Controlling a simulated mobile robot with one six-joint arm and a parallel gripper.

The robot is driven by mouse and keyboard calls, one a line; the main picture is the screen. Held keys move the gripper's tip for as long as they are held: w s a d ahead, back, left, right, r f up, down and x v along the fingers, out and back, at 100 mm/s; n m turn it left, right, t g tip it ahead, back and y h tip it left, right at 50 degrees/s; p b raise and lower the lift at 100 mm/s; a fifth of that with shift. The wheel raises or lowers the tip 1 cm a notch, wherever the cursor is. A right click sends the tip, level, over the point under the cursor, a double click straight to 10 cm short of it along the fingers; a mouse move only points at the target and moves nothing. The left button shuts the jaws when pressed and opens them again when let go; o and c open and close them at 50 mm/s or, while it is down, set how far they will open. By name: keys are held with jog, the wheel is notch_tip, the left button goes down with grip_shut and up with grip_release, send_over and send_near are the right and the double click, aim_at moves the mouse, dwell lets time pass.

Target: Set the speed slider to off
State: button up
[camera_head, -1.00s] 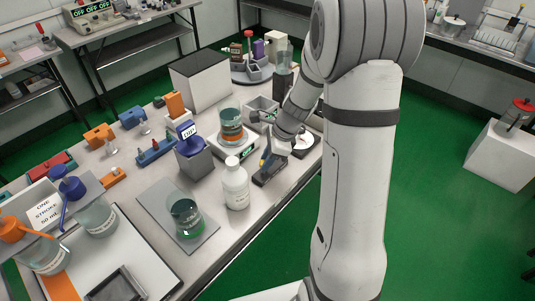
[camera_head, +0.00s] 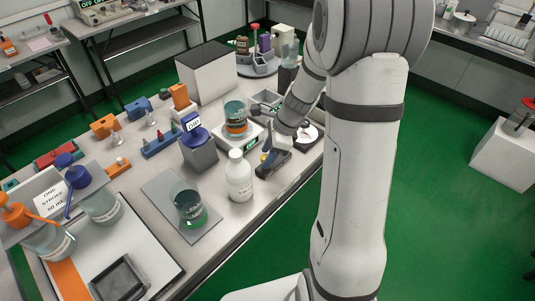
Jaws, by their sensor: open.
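A dark handheld-size device (camera_head: 275,168) lies on the bench near its right edge, just right of the white bottle; it may carry the speed slider, but the slider and its setting are too small to make out. A yellow spot shows at its left end. My gripper (camera_head: 267,150) reaches down from the arm right over this device, its fingers open. I cannot tell whether the fingers touch it. The gripper and arm hide part of the device's upper side.
A white bottle (camera_head: 238,178) stands close left of the gripper. A beaker (camera_head: 189,205) stands on a grey mat. Right of the bench is open green floor.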

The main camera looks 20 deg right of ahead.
jog(key=v, duration=0.7)
jog(key=shift+p, duration=0.35)
jog(key=shift+s, duration=0.1)
jog(key=s+a+r+n+h+p, duration=0.1)
jog(key=s+a+r+n+h, duration=0.1)
jog(key=s+r+n, duration=0.3)
jog(key=s+a+r+n+t+h+p, duration=0.1)
jog(key=s+r+n, duration=0.5)
jog(key=s+n, duration=0.6)
jog(key=n+h+p, duration=0.1)
jog(key=n, duration=0.2)
jog(key=shift+s+a+r+n+t, duration=0.25)
jog(key=shift+s+a+n+t, duration=0.05)
jog(key=shift+a, duration=0.05)
